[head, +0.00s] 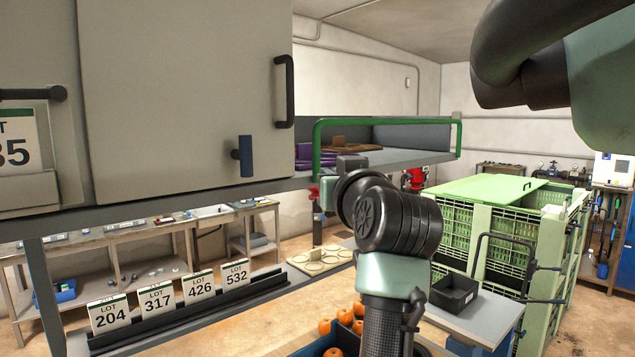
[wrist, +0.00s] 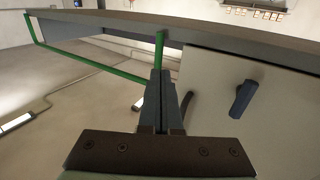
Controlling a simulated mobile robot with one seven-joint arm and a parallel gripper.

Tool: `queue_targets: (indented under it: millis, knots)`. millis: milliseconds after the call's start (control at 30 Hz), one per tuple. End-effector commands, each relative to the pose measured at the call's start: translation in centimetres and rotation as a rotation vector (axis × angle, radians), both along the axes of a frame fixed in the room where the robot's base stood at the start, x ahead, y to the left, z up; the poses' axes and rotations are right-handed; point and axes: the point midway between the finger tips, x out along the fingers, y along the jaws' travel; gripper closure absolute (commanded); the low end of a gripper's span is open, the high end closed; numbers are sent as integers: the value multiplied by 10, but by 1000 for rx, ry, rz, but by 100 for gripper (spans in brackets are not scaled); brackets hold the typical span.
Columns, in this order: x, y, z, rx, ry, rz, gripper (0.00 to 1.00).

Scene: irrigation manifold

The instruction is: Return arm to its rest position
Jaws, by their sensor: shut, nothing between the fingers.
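My gripper (wrist: 160,76) shows in the wrist view with its two dark fingers pressed together and nothing held between them. In the head view my arm rises from the bottom centre, and its end is up in front of the shelf with the green rail (head: 385,121). The fingers are hard to make out there. In the wrist view the green rail (wrist: 95,63) passes behind the fingertips; I cannot tell how close they are to it.
A grey cabinet (head: 180,90) with a dark-blue latch (head: 242,156) stands left of my arm. Lot cards (head: 157,301) stand on the bench below, near orange fruit (head: 346,316). Green crates (head: 500,237) and a black tray (head: 455,292) are at right.

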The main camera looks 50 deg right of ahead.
Motion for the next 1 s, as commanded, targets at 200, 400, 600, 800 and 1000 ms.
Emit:
queue_targets:
  millis: [200, 400, 600, 800, 1000]
  knots:
    - [-45, 4, -8, 1, 3, -2, 100]
    - [-65, 7, -6, 3, 6, 0, 100]
    - [-68, 7, -5, 4, 7, 0, 100]
    - [-60, 18, -7, -9, -5, 13, 100]
    - [-22, 123, -1, -126, -161, 116, 100]
